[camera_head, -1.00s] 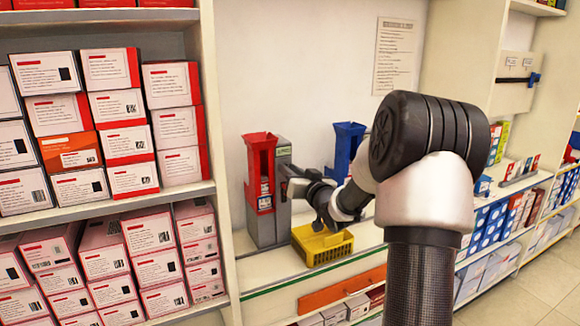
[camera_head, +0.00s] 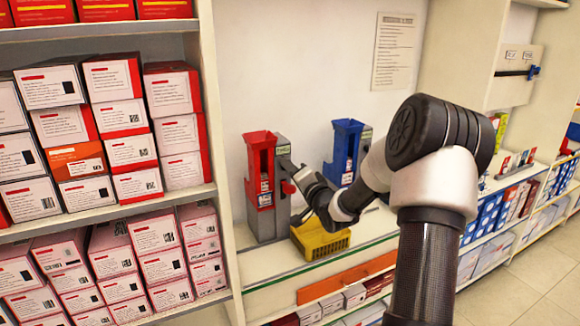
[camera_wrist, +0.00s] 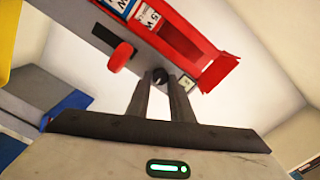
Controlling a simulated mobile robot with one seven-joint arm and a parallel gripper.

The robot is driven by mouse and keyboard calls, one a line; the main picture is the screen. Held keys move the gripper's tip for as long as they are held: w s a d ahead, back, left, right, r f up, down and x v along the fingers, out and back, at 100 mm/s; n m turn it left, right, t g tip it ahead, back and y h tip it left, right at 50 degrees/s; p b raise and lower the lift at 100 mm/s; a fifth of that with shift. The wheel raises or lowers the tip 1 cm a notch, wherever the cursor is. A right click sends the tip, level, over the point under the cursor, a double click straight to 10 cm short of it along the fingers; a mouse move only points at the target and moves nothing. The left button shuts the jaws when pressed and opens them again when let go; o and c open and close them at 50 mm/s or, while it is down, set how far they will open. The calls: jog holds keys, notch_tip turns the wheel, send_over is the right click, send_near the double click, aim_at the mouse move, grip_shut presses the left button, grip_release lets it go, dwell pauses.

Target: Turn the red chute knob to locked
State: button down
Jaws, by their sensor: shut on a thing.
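The red chute (camera_head: 262,165) stands upright on the counter, fixed to a grey housing (camera_head: 270,222). In the wrist view the chute (camera_wrist: 185,40) shows large at the top. A dark round knob (camera_wrist: 160,75) sits on the housing's side face, near a green-edged label. My gripper (camera_wrist: 159,85) has its two fingertips closed around this dark knob. Its turn position is too small to read. A red round button-like part (camera_wrist: 121,57) sits on the same face, apart from the fingers; it also shows in the head view (camera_head: 289,187). My gripper (camera_head: 292,168) reaches the housing from the right.
A yellow bin (camera_head: 320,242) stands below my wrist, in front of the chutes. A blue chute (camera_head: 345,150) stands to the right behind my arm. Shelves of boxes (camera_head: 120,110) rise close on the left. Some counter between bin and front edge is free.

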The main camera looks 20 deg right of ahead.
jog(key=shift+m, duration=0.7)
jog(key=c, duration=1.6)
grip_release()
jog(key=shift+o, duration=0.2)
jog(key=s, duration=1.7)
jog(key=shift+s+d+p, duration=0.25)
jog(key=shift+d+p, duration=0.05)
jog(key=shift+p, duration=0.15)
